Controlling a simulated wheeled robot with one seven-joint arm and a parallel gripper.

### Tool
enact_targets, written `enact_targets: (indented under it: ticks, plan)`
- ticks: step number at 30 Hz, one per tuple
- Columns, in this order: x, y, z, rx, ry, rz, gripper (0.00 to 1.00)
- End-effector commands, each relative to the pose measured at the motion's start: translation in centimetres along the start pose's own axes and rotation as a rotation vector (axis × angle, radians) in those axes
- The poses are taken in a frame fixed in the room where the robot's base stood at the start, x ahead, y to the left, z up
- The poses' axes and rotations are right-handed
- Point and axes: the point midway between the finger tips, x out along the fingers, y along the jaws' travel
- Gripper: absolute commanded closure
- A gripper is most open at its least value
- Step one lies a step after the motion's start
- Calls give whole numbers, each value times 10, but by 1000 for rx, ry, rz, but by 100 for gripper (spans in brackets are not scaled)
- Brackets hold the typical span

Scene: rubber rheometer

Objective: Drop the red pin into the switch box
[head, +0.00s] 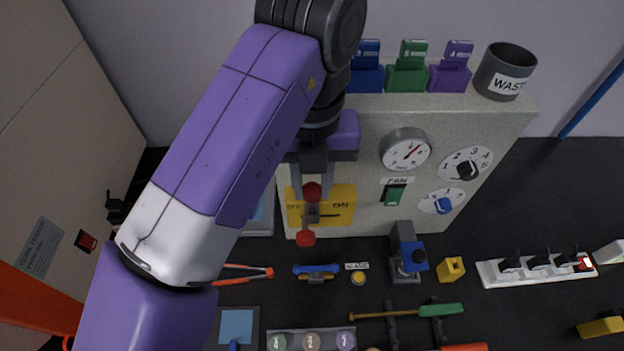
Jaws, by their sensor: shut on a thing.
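The yellow switch box (345,197) is on the front of the pale panel, low at its left. "ON" and part of another label show on it, and a dark slot line runs across it. My gripper (312,200) reaches down in front of the box and partly hides it. It is shut on the red pin (312,192), whose round red head shows between the fingers. A second red knob (305,237) shows just below, with a grey piece between the two. I cannot tell whether it belongs to the pin or the box, nor whether the pin touches the box.
The panel (365,130) bears a gauge, a green FAN switch (394,194) and two dials at the right. A waste cup (504,72) and coloured blocks stand on its top. Tools and small parts crowd the dark table below. A power strip (535,269) lies at the right.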

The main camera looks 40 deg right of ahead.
Motion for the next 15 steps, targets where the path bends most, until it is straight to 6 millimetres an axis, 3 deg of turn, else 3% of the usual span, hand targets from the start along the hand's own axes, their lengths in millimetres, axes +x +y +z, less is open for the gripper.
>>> enact_targets:
  ticks: [15]
  plan:
    - [18, 0, 0, 0, 0, 0, 100]
